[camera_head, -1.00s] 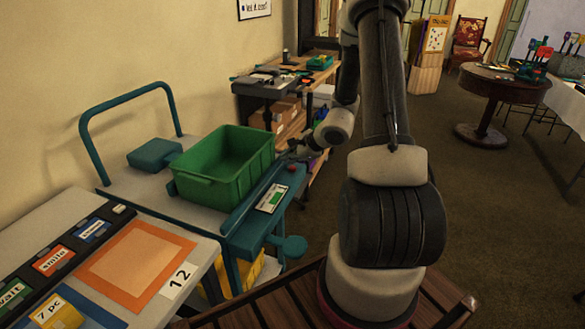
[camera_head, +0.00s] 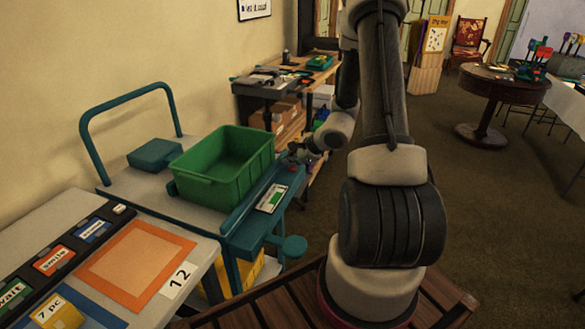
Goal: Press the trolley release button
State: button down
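The teal trolley (camera_head: 138,188) stands against the wall at left, with a curved push handle at its back. A green crate (camera_head: 208,184) sits on its deck. A small red button (camera_head: 292,168) shows at the trolley's right end, beyond a white card with a green mark (camera_head: 272,198). My gripper (camera_head: 296,156) is just above and behind the button, very close to it. I cannot tell whether they touch. The gripper is small and dark here, and its fingers cannot be made out as open or shut.
A workbench (camera_head: 318,76) with tools stands behind the trolley. A round table (camera_head: 505,88) is at far right. Carpet is clear at right.

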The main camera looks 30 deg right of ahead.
aim_at(290, 169)
jog(key=shift+f, duration=0.3)
jog(key=shift+r, duration=0.1)
jog(key=shift+w+r, duration=0.1)
jog(key=shift+r, duration=0.45)
jog(key=shift+a+r, duration=0.1)
jog(key=shift+r, duration=0.15)
jog(key=shift+r, duration=2.5)
